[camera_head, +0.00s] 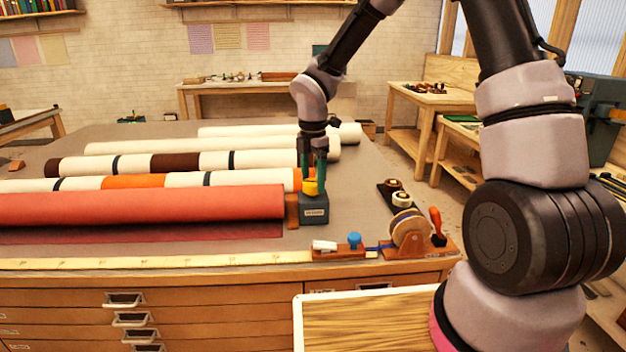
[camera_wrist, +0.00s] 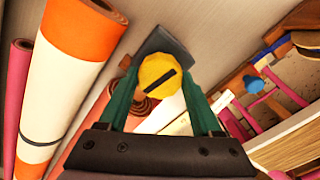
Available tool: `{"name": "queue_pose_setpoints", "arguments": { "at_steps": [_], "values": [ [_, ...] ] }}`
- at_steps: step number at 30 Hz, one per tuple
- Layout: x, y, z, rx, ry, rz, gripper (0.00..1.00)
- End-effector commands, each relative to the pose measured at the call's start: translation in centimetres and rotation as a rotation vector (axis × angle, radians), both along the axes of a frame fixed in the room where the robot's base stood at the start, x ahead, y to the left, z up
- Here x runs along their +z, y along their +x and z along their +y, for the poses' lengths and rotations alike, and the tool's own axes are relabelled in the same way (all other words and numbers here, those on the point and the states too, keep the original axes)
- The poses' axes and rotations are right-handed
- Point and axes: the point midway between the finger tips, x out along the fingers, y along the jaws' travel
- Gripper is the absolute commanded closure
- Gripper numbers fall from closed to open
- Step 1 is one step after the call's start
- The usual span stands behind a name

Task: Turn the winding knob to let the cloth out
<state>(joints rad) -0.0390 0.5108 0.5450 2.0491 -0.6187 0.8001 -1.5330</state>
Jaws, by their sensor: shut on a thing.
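The winding knob (camera_wrist: 161,75) is yellow with a dark slot line across its face. In the wrist view it sits between the two green fingers of my gripper (camera_wrist: 163,95), which is shut on it. In the head view the yellow knob (camera_head: 311,187) shows at the top of a small dark grey box (camera_head: 314,210) at the right end of the rolls, with my gripper (camera_head: 313,172) above it, pointing down. The red cloth roll (camera_head: 140,205) lies along the table's front, with a strip of red cloth (camera_head: 140,233) flat before it.
Several white rolls with orange and brown bands lie behind, such as one orange-banded roll (camera_head: 133,182). A wooden fixture with a blue knob (camera_head: 355,239) and a tape spool (camera_head: 408,230) stand at the front right. A yellow measuring tape (camera_head: 150,262) runs along the front edge.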

Motion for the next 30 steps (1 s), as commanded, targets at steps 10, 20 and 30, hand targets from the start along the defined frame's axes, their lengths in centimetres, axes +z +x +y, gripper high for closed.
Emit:
{"name": "queue_pose_setpoints", "arguments": {
  "at_steps": [10, 20, 30],
  "values": [
    [0.04, 0.13, -0.02, 0.327, 0.001, -0.002, 0.9],
    [0.06, 0.13, -0.03, 0.639, 0.001, -0.003, 0.9],
    [0.03, 0.11, -0.01, 0.962, 0.001, -0.002, 0.9]
  ]
}}
